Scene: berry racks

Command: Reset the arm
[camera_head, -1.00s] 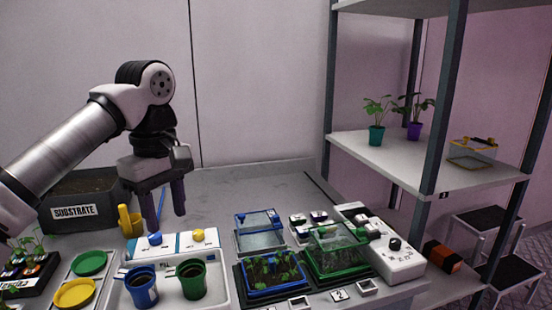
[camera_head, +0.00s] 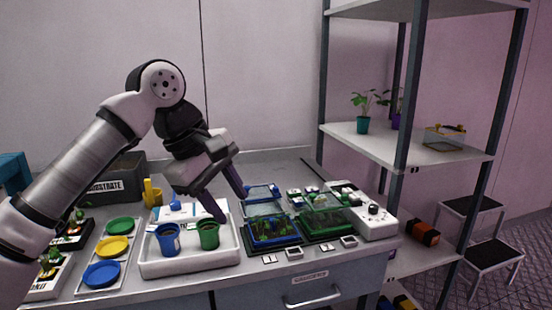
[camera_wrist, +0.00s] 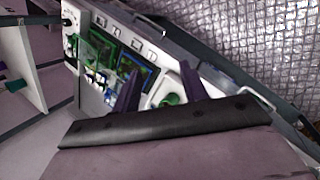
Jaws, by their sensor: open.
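My gripper (camera_head: 230,205) is open and empty in the head view, tilted down to the right. Its two dark fingers hang in front of the white tray's back part, above the green cup (camera_head: 208,236) and left of the blue seedling tray (camera_head: 272,236). In the wrist view my gripper (camera_wrist: 160,88) shows two spread fingers with nothing between them but the bench beyond. The blue cup (camera_head: 168,241) stands beside the green cup in the white tray (camera_head: 190,264).
A substrate box (camera_head: 118,185) stands at the back left of the bench. Green, yellow and blue saucers (camera_head: 101,274) lie at the left. A green-lidded tray (camera_head: 328,222) and a white device (camera_head: 374,219) are at the right. A shelf rack (camera_head: 400,148) with potted plants rises beyond.

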